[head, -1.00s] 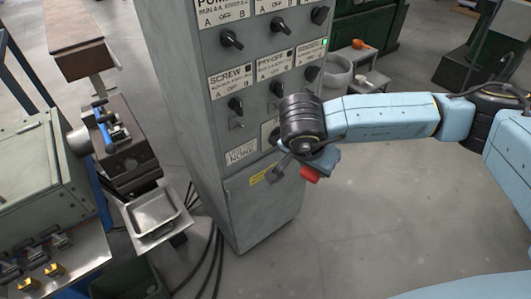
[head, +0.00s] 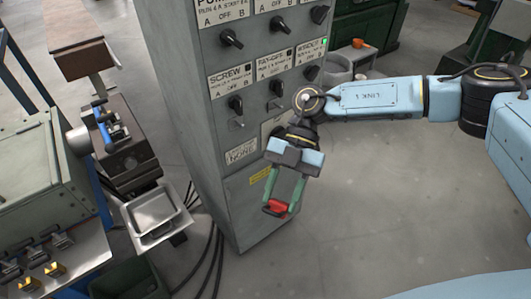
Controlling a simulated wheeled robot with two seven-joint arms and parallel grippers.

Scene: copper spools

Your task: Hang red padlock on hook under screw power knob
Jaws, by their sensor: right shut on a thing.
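The red padlock (head: 278,205) is held between the fingertips of my right gripper (head: 279,207), low in front of the grey cabinet. A dark part, perhaps its shackle, shows beside the red body. The gripper points down toward the viewer. The screw power knob (head: 236,103) sits on the cabinet front under the SCREW label. A small hook (head: 237,124) shows just below that knob, up and left of the padlock and apart from it. My left gripper is not in view.
The grey control cabinet (head: 237,205) carries several other knobs and a yellow label. On the left stand a machine with a metal tray (head: 155,212) and a grey box. Cables lie on the floor by the cabinet. The floor at the right is clear.

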